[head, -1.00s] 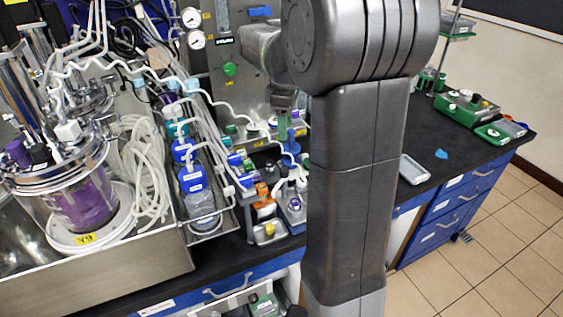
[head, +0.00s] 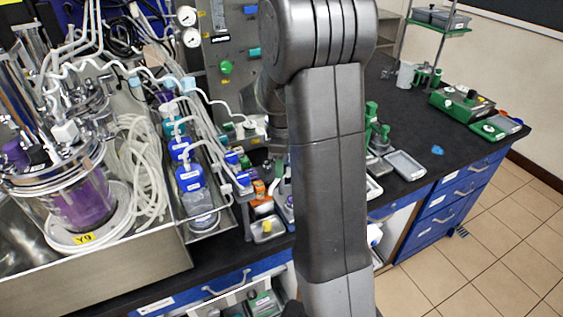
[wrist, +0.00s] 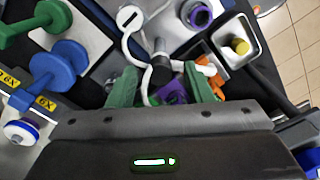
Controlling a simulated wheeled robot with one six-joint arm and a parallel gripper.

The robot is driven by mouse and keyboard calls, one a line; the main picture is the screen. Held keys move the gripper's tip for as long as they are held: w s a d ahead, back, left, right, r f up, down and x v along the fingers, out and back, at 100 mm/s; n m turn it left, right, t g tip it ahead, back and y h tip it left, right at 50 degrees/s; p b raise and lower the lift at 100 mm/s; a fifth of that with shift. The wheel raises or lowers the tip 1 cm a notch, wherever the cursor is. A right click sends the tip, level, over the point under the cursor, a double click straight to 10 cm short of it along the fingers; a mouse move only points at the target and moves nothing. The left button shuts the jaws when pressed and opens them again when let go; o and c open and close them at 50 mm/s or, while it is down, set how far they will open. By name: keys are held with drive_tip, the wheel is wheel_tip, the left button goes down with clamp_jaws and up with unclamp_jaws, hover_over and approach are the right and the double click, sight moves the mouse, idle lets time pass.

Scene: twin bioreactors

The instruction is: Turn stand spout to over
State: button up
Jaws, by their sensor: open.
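My gripper (wrist: 162,80) shows in the wrist view with two green fingers spread apart. A small purple part (wrist: 174,94) lies low between the fingers, partly hidden. I cannot tell whether either finger touches anything. In the head view my arm hides most of the gripper and the stand area.
A blue dumbbell-shaped part (wrist: 58,68) and a green one (wrist: 38,22) stand left in the wrist view. A tray with a yellow-capped item (wrist: 240,46) is at right. Blue-capped bottles (head: 188,176) crowd the head view's left. Bare black bench (head: 415,130) lies right.

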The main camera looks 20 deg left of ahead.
clamp_jaws()
drive_tip(key=shift+n, duration=0.4)
idle(0.7)
drive_tip(key=n, duration=0.4)
drive_tip(key=shift+n, duration=2.7)
unclamp_jaws()
